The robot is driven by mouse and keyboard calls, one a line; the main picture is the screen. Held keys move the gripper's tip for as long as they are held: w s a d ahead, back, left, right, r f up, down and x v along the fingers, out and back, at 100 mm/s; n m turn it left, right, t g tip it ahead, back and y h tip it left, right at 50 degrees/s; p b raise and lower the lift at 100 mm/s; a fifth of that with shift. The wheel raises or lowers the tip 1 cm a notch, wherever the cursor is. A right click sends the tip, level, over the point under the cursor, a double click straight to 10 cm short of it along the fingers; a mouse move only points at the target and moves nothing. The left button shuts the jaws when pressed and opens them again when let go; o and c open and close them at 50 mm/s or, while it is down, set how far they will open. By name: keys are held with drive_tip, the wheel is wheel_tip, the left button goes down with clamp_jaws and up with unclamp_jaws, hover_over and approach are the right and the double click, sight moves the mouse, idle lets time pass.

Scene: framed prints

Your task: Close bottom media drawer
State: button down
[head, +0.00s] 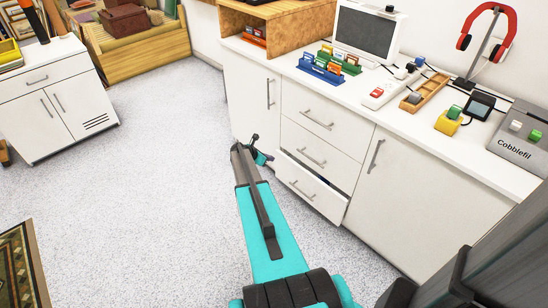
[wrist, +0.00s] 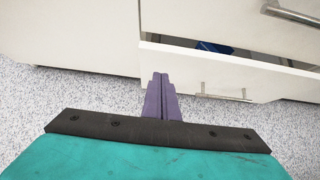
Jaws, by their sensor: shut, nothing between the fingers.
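The bottom media drawer (head: 312,188) is the lowest of the stacked white drawers in the counter unit. It stands partly open, with a dark gap above its front. In the wrist view the drawer front (wrist: 190,66) has a metal bar handle (wrist: 223,93), and a blue thing (wrist: 213,47) shows inside the gap. My gripper (wrist: 160,78) is shut and empty, its purple fingers together. In the picture the fingertips overlap the drawer front's lower left part, left of the handle. I cannot tell whether they touch it.
The drawers above (head: 318,151) look shut, and a cabinet door (head: 405,185) is closed to their right. The countertop (head: 340,92) holds a monitor, red headphones and small devices. A white cabinet (head: 62,105) stands far left. The speckled floor (head: 150,190) between is clear.

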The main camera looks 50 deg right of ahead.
drive_tip(key=v, duration=0.8)
drive_tip(key=shift+p, duration=0.3)
drive_tip(key=shift+a, duration=0.1)
drive_tip(key=c, duration=2.1)
unclamp_jaws()
drive_tip(key=shift+a, duration=0.1)
drive_tip(key=s+a+f+m+y, duration=0.1)
drive_tip(key=s+a+f+m, duration=0.15)
drive_tip(key=a, duration=0.75)
drive_tip(key=s+a+f+m+y, duration=0.2)
drive_tip(key=s+a+f, duration=0.15)
drive_tip(key=a, duration=0.65)
drive_tip(key=s+a+f+m+y, duration=0.15)
drive_tip(key=a+f, duration=0.25)
drive_tip(key=a, duration=0.6)
drive_tip(key=s+a+m+g+y, duration=0.1)
drive_tip(key=s+a+m, duration=0.2)
drive_tip(key=s+a, duration=0.4)
drive_tip(key=s+a+f+m+g+y, duration=0.1)
drive_tip(key=s+a+m+y, duration=0.1)
drive_tip(key=s+a, duration=0.6)
drive_tip(key=s+a+f+m+g+y, duration=0.1)
drive_tip(key=s+a+m, duration=0.3)
drive_tip(key=a, duration=0.9)
drive_tip(key=shift+s+a+m, duration=0.2)
drive_tip(key=shift+s, duration=0.65)
drive_tip(key=shift+s+a+m, duration=0.2)
drive_tip(key=shift+s, duration=0.65)
drive_tip(key=shift+s, duration=0.1)
